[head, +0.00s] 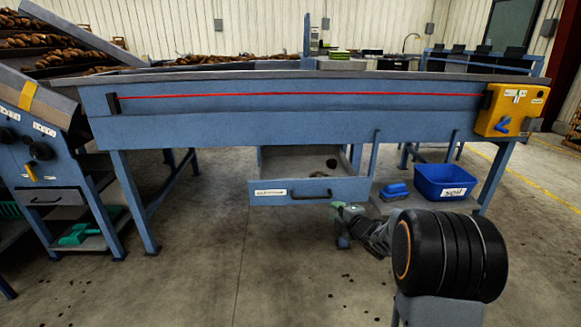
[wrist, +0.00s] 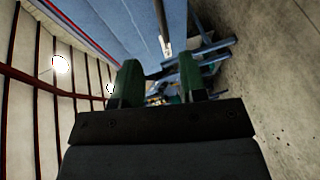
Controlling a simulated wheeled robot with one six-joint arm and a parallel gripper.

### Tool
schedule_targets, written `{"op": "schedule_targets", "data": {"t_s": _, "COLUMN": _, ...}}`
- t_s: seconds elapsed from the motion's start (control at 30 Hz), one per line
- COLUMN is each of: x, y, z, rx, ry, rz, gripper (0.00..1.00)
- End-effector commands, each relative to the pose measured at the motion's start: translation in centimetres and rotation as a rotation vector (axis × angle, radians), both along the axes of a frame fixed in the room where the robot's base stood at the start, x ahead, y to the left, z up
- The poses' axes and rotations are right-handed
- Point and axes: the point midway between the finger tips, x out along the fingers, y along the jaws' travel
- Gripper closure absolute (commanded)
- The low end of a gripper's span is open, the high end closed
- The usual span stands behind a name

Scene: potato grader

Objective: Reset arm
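My arm reaches forward from the lower right of the head view, and my gripper (head: 340,207) is just below and in front of the drawer's right end. In the wrist view my gripper (wrist: 158,78) shows two green fingers standing apart, with nothing seen between them. The blue drawer (head: 275,198) with a dark handle (head: 310,195) is pulled out under the grader table, and a small dark lump (head: 331,163) lies in it. I cannot tell whether the gripper touches the drawer.
The long blue grader table (head: 280,128) has a red cord (head: 300,95) and a yellow control box (head: 511,110). A blue soil bin (head: 445,180) and a blue brush (head: 394,191) sit on a low shelf at right. A control cabinet (head: 40,150) stands left. The floor in front is clear apart from small clods.

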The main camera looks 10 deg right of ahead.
Motion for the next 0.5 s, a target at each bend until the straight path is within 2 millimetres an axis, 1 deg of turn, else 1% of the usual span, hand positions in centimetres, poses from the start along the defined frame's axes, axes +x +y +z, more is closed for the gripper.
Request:
{"op": "schedule_targets", "data": {"t_s": 0.03, "x": -0.1, "y": 0.1, "z": 1.3, "rx": 0.007, "ry": 0.008, "rz": -0.016, "gripper": 0.61}}
{"op": "schedule_targets", "data": {"t_s": 0.07, "x": -0.2, "y": 0.0, "z": 2.1, "rx": 0.014, "ry": 0.018, "rz": -0.032, "gripper": 0.61}}
{"op": "schedule_targets", "data": {"t_s": 0.17, "x": -0.7, "y": 0.0, "z": 6.1, "rx": 0.063, "ry": 0.074, "rz": -0.123, "gripper": 0.61}}
{"op": "schedule_targets", "data": {"t_s": 0.2, "x": -1.2, "y": -0.1, "z": 8.0, "rx": 0.094, "ry": 0.106, "rz": -0.175, "gripper": 0.61}}
{"op": "schedule_targets", "data": {"t_s": 0.27, "x": -2.1, "y": -0.1, "z": 11.1, "rx": 0.153, "ry": 0.16, "rz": -0.264, "gripper": 0.61}}
{"op": "schedule_targets", "data": {"t_s": 0.3, "x": -3.0, "y": 0.0, "z": 13.2, "rx": 0.201, "ry": 0.201, "rz": -0.328, "gripper": 0.61}}
{"op": "schedule_targets", "data": {"t_s": 0.37, "x": -4.5, "y": 0.1, "z": 16.1, "rx": 0.279, "ry": 0.263, "rz": -0.426, "gripper": 0.61}}
{"op": "schedule_targets", "data": {"t_s": 0.4, "x": -5.7, "y": 0.2, "z": 17.8, "rx": 0.332, "ry": 0.304, "rz": -0.49, "gripper": 0.61}}
{"op": "schedule_targets", "data": {"t_s": 0.47, "x": -7.6, "y": 0.6, "z": 20.3, "rx": 0.417, "ry": 0.37, "rz": -0.583, "gripper": 0.61}}
{"op": "schedule_targets", "data": {"t_s": 0.5, "x": -9.0, "y": 0.9, "z": 21.8, "rx": 0.472, "ry": 0.417, "rz": -0.642, "gripper": 0.61}}
